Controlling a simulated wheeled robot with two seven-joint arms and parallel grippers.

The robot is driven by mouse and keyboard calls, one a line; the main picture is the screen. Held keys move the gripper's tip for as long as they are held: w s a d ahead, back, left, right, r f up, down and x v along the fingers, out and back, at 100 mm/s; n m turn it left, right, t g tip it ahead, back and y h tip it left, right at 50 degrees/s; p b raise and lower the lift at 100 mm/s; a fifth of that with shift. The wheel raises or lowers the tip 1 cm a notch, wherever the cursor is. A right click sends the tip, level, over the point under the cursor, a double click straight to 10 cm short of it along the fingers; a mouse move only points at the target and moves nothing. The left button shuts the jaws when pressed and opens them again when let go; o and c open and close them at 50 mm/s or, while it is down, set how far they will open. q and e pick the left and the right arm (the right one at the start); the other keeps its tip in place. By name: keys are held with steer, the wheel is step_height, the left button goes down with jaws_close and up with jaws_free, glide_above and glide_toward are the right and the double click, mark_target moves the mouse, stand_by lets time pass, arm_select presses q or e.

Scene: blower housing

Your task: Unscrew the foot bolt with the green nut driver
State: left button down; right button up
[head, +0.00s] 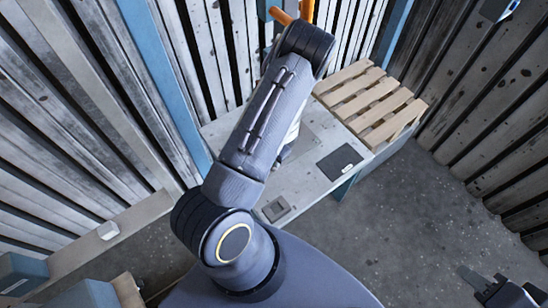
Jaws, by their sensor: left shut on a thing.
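My left arm rises through the middle of the head view and bends over the workbench (309,183). Its gripper is hidden behind the arm, so what it holds does not show. The green nut driver and the foot bolt are not visible. A pale shape (292,132) shows beside the forearm above the bench; I cannot tell whether it belongs to the blower housing or to my arm. My right gripper (484,281) is at the bottom right, low over the floor, with its dark fingers apart and nothing visible between them.
A slatted wooden pallet (372,100) lies at the bench's far right. Orange parts (281,15) show at the top. Floor right of the bench is clear; plank walls surround it.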

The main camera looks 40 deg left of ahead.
arm_select(q)
steer(key=shift+a+r, duration=0.15)
steer(key=shift+a, duration=0.05)
steer(key=shift+r+p, duration=0.5)
steer(key=shift+p, duration=0.15)
steer(key=shift+w+a+r+p, duration=0.1)
steer(key=shift+w+r+p, duration=0.05)
steer(key=shift+r+p, duration=1)
step_height(320, 180, up, 5)
steer(key=p, duration=0.4)
steer(key=shift+f, duration=0.3)
steer(key=shift+d, duration=0.2)
